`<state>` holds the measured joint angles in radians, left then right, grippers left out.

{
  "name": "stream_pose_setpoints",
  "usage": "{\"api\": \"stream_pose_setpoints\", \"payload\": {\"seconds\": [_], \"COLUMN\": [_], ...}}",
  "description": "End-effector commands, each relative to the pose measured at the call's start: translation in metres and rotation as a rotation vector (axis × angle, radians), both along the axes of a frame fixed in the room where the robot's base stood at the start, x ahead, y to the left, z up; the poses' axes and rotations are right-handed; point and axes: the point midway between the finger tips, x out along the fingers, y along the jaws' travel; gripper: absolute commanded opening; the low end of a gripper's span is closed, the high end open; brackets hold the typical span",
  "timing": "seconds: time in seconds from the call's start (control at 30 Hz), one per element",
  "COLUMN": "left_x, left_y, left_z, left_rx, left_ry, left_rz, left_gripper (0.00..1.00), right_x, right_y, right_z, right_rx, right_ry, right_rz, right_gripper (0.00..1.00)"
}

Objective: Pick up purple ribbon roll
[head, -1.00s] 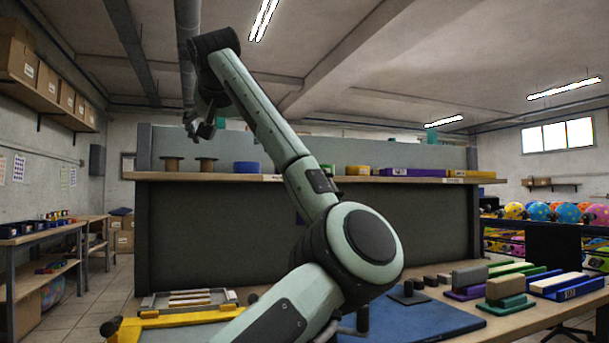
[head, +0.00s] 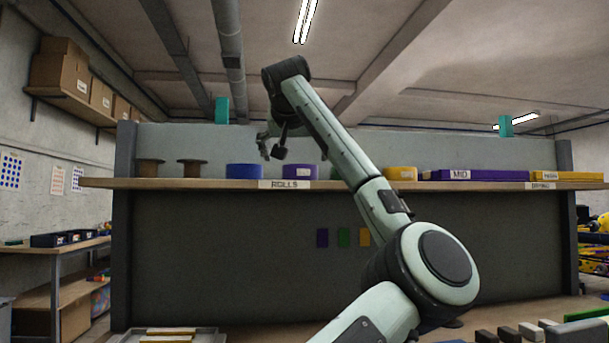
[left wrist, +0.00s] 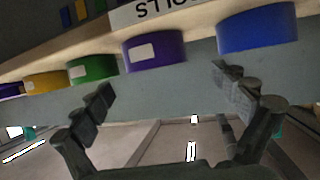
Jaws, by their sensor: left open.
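The purple ribbon roll (head: 300,172) stands on the long shelf (head: 235,184), between the blue roll (head: 244,171) and my left arm, which partly covers the rolls to its right. My left gripper (head: 272,152) is open and empty, pointing down in front of the shelf, near the gap between the blue and purple rolls. In the left wrist view, turned over, the purple roll (left wrist: 153,52) with a white label shows beyond and between the two open fingers (left wrist: 163,82), apart from them. The blue roll (left wrist: 257,30) is beside it. My right gripper is out of view.
Green (left wrist: 93,70) and yellow (left wrist: 45,82) rolls stand along the same shelf. Two brown spools (head: 190,168) are at its left, and a purple box (head: 480,175) is at its right. A back panel rises behind the shelf. Blocks lie on the table below.

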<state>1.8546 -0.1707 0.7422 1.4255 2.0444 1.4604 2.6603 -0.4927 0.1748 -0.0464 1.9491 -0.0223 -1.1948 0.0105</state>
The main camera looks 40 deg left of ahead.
Motion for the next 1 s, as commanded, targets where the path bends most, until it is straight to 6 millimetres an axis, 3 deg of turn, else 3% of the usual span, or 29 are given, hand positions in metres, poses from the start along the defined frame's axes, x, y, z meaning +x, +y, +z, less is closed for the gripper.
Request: {"api": "stream_pose_setpoints", "payload": {"seconds": [0.33,0.67,1.0], "left_x": [0.037,0.043,0.043], "left_y": [0.025,0.029,0.029], "left_z": [-0.018,-0.022,-0.022], "left_rx": [0.001,0.0,0.0], "left_ry": [0.003,0.0,0.0], "left_rz": [0.001,0.0,-0.001], "left_gripper": [0.97,0.97,0.56], "right_x": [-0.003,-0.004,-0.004], "right_y": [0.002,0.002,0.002], "right_z": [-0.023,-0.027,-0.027], "right_rx": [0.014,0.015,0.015], "right_ry": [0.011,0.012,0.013], "right_rz": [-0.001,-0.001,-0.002], "right_gripper": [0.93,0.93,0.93]}}
